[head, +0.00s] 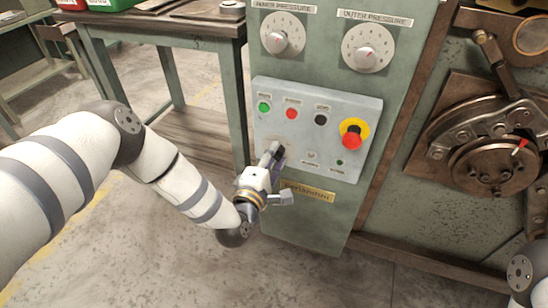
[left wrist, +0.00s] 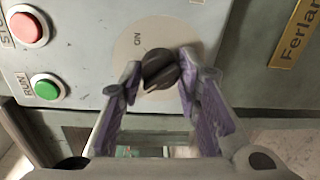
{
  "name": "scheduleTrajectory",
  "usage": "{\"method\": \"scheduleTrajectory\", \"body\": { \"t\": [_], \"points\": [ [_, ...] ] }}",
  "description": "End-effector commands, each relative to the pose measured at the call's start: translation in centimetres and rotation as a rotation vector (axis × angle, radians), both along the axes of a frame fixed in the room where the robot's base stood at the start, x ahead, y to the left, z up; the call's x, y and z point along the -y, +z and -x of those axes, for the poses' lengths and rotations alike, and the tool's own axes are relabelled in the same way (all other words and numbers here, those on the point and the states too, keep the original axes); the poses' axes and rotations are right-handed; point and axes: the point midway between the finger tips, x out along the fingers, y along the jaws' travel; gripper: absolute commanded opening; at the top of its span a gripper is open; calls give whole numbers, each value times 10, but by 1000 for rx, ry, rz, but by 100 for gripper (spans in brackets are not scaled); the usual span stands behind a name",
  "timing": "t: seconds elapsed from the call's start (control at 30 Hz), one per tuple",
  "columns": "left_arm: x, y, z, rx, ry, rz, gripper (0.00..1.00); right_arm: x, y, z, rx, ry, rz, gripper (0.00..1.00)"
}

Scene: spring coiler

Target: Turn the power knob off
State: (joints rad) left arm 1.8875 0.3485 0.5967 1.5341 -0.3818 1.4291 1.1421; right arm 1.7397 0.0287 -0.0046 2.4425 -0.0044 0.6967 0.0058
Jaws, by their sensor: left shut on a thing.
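The black power knob (left wrist: 160,70) sits on a pale round plate marked "ON" in the left wrist view. Its exact pointing direction is hard to read. My left gripper (left wrist: 159,76) is shut on the knob, with one purple-padded finger on each side. In the head view my left gripper (head: 273,157) is at the lower left of the grey control panel (head: 318,105) and hides the knob there. My right gripper is out of view.
Two pressure dials (head: 283,35) are above. A workbench (head: 160,25) stands left; coiler machinery (head: 490,165) is right.

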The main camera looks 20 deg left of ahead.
Motion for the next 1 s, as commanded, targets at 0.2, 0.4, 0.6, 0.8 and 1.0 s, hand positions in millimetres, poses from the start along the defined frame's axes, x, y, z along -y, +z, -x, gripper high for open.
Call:
{"method": "scheduleTrajectory", "body": {
  "t": [0.2,0.4,0.6,0.8,1.0],
  "points": [
    [1,-1,0,-4,-3,68,2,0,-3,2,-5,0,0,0],
    [1,0,0,-5,-3,95,3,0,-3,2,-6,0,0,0],
    [1,0,0,-4,-2,98,3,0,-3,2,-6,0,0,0],
    [1,0,0,-4,-2,98,33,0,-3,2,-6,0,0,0],
    [0,0,0,-4,-2,97,50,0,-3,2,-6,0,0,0]
  ]
}}
